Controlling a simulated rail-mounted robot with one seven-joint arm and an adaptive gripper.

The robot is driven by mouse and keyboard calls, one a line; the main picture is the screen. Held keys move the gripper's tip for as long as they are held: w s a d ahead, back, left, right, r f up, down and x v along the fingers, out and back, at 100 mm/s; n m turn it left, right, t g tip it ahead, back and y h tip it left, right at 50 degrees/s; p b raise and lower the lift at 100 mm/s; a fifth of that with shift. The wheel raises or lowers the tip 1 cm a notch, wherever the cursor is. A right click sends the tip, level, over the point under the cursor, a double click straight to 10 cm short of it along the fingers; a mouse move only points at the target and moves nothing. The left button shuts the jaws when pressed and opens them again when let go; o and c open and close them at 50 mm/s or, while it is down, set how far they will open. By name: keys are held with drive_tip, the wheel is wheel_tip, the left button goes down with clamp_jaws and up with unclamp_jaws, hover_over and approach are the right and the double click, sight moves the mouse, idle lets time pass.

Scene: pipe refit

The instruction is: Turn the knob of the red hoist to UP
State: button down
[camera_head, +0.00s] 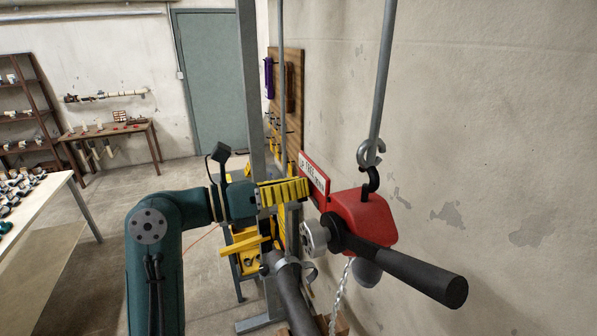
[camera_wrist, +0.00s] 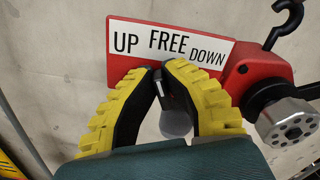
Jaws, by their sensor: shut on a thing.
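The red hoist (camera_head: 368,215) hangs from a hook at the right in the head view, and part of its red body (camera_wrist: 268,75) shows at the right in the wrist view. Its red-and-white plate (camera_head: 314,175) reads UP, FREE, DOWN from left to right in the wrist view (camera_wrist: 170,42). My gripper (camera_head: 306,188) is at this plate, its yellow ribbed fingers nearly meeting in the wrist view (camera_wrist: 157,76). The fingertips lie below the gap between UP and FREE. They are shut on the knob, which they mostly hide; its exact setting cannot be told.
A black lever (camera_head: 410,270) sticks out from the hoist toward the right front. A chain (camera_head: 340,292) hangs below it. A grey pipe (camera_head: 292,292) is under my gripper. The wall is close on the right, and a white table (camera_head: 40,208) stands at the left.

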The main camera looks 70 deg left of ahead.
drive_tip(key=shift+f+n+p, duration=0.1)
drive_tip(key=shift+n+p, duration=0.7)
drive_tip(key=shift+w, duration=0.1)
drive_tip(key=shift+f+n, duration=0.2)
drive_tip(key=shift+n, duration=0.1)
drive_tip(key=c, duration=1.1)
unclamp_jaws()
drive_tip(key=shift+c, duration=0.2)
drive_tip(key=shift+r, duration=0.15)
drive_tip(key=shift+s+a, duration=0.1)
drive_tip(key=shift+s, duration=0.1)
drive_tip(key=s, duration=1.1)
drive_tip(key=shift+s, duration=0.35)
